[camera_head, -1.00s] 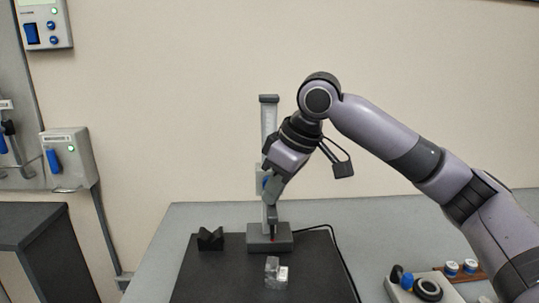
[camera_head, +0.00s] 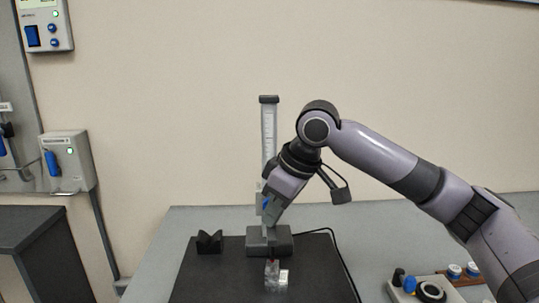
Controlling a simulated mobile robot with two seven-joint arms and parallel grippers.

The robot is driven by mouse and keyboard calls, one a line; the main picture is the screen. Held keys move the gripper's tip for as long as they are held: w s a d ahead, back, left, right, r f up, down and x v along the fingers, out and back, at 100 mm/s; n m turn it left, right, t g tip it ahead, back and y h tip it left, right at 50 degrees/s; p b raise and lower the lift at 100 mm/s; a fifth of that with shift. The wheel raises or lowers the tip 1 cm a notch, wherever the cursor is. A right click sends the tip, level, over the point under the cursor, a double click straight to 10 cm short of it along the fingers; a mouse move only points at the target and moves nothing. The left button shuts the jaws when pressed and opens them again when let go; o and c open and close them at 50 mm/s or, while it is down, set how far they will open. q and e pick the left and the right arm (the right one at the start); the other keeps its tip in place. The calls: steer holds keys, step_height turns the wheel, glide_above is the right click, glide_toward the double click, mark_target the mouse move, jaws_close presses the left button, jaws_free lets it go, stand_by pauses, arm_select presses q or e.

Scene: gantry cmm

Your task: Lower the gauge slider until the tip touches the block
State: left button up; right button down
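The height gauge has a pale upright scale column (camera_head: 268,130) on a dark grey base (camera_head: 269,241). Its pale slider (camera_head: 259,202) with a blue part sits low on the column, partly hidden by my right gripper. My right gripper (camera_head: 270,216) is at the slider and appears shut on it, though its fingers are mostly hidden. The metal block (camera_head: 272,278) stands on the dark plate in front of the base. A small red tip (camera_head: 269,259) shows just at the block's top; I cannot tell whether they touch. My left gripper is not in view.
A black V-block (camera_head: 209,242) stands on the dark plate (camera_head: 215,280) to the left. A control box with a black ring (camera_head: 430,291) is at the lower right. A black cable curves behind the plate. Wall boxes hang at the left.

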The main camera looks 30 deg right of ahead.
steer(key=shift+f, duration=0.7)
stand_by(0.7)
stand_by(0.4)
step_height(320, 180, up, 5)
steer(key=p, duration=0.6)
steer(key=shift+f, duration=0.1)
steer(key=shift+r+p, duration=0.3)
steer(key=shift+r, duration=0.8)
